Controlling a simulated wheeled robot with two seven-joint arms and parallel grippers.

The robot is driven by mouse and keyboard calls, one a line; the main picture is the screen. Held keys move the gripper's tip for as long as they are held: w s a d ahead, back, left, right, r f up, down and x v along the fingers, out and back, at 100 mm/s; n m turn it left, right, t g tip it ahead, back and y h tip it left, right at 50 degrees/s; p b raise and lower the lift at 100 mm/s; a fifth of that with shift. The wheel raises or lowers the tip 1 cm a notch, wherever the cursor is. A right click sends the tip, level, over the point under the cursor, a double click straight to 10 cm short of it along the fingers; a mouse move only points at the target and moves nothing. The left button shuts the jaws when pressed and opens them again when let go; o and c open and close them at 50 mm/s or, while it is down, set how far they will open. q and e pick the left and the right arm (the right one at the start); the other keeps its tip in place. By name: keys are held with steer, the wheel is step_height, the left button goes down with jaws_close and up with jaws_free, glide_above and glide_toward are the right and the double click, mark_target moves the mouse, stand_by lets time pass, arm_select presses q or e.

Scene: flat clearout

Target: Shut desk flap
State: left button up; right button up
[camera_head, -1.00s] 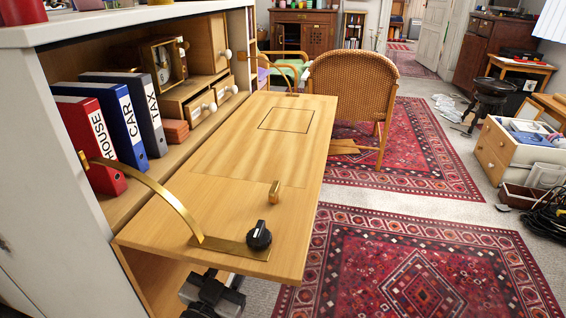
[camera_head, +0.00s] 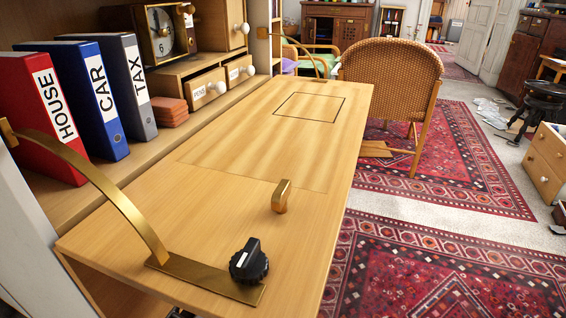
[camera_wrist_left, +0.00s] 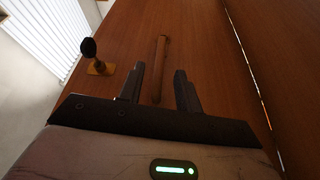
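The desk flap (camera_head: 225,135) is lowered and lies open, roughly level, in front of the shelves in the head view. In the left wrist view my left gripper (camera_wrist_left: 159,72) is open in front of a brown wooden surface (camera_wrist_left: 205,45). A slim bar (camera_wrist_left: 159,60) shows between its fingers; I cannot tell whether they touch it. The left gripper is hidden in the head view. My right gripper is not in view.
Red, blue and grey binders (camera_head: 93,95) stand inside the cabinet, with a clock (camera_head: 160,30) and small drawers (camera_head: 207,86) beyond. A wicker chair (camera_head: 392,75) stands past the flap's far end. Patterned rugs (camera_head: 440,165) cover the floor at right.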

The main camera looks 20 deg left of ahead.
arm_select(q)
steer(key=b+x, duration=0.1)
steer(key=x, duration=0.4)
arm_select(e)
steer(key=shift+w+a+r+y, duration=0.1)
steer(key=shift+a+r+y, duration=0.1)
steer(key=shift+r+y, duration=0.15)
arm_select(q)
jaws_close()
steer(key=shift+r+p, duration=0.15)
steer(key=shift+p, duration=0.2)
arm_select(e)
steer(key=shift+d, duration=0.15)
